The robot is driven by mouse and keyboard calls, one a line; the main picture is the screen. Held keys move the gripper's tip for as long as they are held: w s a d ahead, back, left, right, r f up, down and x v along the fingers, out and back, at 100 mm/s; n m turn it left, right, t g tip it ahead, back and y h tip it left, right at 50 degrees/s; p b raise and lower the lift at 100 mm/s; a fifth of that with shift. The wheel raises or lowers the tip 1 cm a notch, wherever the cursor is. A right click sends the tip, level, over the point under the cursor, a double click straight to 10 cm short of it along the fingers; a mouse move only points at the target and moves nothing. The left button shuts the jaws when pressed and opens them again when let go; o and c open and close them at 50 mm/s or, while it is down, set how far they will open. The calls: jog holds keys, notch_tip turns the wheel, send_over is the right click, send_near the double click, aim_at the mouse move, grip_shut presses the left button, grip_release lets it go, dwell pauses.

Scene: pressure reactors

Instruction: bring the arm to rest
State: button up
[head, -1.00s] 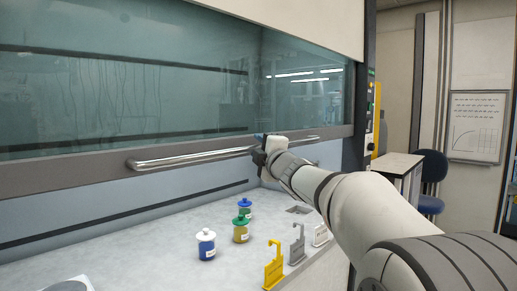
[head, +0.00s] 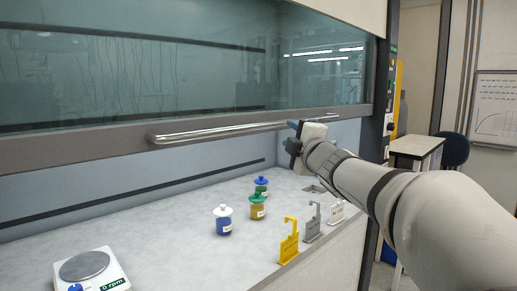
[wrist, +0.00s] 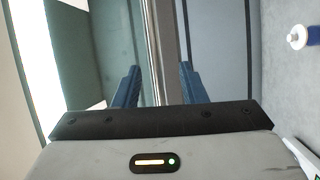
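My gripper (head: 294,135) is at the end of my outstretched arm, in front of the fume hood near the right end of the sash's silver handle bar (head: 220,131). In the wrist view my gripper (wrist: 156,85) shows two dark blue fingers standing well apart. Nothing is held between them. The handle bar also shows in the wrist view (wrist: 151,40), running beyond and between the fingers; I cannot tell the exact distance, but no contact is visible. The sash (head: 150,75) is raised, with a gap between its lower edge and the worktop.
On the worktop (head: 170,245) stand a blue jar with a white lid (head: 223,222), a yellow jar with a green lid (head: 258,208) and a blue-lidded jar (head: 261,186). Yellow (head: 289,243), grey (head: 314,224) and white (head: 337,211) holders line the front edge. A stirrer plate (head: 88,268) reads 0 rpm.

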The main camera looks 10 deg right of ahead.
jog(key=s+d+f+m+g+h+p, duration=0.3)
jog(key=s+f+m+g+h+p, duration=0.45)
jog(key=s+f+m, duration=0.7)
jog(key=s+a+f+m+g+y+p, duration=0.1)
jog(key=s+a+f+m+g+y, duration=0.1)
jog(key=s+f+g, duration=0.2)
jog(key=s+a+f+m+g+y, duration=0.1)
jog(key=s+a+f+m+g, duration=0.1)
jog(key=s+f+g, duration=0.3)
jog(key=s+a+f, duration=0.1)
jog(key=s+f, duration=0.2)
jog(key=s, duration=0.3)
jog(key=shift+s+y+p, duration=0.35)
jog(key=shift+s, duration=0.05)
